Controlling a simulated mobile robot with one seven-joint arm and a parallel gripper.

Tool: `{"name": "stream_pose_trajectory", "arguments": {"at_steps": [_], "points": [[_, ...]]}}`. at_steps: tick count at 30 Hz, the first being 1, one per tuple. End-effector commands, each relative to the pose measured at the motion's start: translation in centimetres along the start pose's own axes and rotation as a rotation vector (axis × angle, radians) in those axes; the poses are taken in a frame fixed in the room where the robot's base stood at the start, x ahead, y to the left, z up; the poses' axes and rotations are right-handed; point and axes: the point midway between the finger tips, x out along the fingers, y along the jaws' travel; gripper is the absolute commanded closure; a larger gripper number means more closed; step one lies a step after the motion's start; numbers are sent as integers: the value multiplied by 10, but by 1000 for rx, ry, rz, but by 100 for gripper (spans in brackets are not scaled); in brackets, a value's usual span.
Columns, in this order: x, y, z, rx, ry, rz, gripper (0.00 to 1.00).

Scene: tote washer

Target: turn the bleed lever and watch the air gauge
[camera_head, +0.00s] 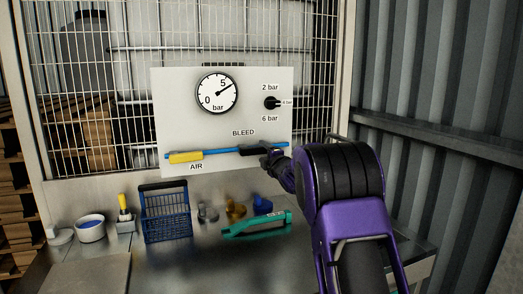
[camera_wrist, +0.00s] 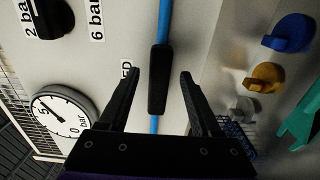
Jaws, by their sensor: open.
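The black bleed lever (camera_head: 255,151) lies in line along the blue pipe (camera_head: 219,151), under the word BLEED on the white panel. In the wrist view the lever (camera_wrist: 158,80) shows between the two fingers of my gripper (camera_wrist: 161,73), with a gap on each side. My gripper (camera_head: 268,159) is open at the lever's right end in the head view. The round air gauge (camera_head: 211,101) is at the panel's upper left; its needle points up and right, near the 5. The gauge (camera_wrist: 60,114) also shows in the wrist view, turned sideways.
A yellow lever (camera_head: 186,157) marked AIR is on the pipe's left part. A black selector knob (camera_head: 271,103) is between 2 bar and 6 bar. A corrugated wall is at right.

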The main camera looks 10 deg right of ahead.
Motion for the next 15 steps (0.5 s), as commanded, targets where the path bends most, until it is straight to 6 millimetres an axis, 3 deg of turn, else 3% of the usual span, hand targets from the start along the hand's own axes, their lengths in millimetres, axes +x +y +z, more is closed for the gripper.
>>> {"name": "stream_pose_trajectory", "arguments": {"at_steps": [6, 15], "points": [[19, 1, 0, 0, 0, 0, 35], [23, 0, 0, 0, 0, 0, 35]]}}
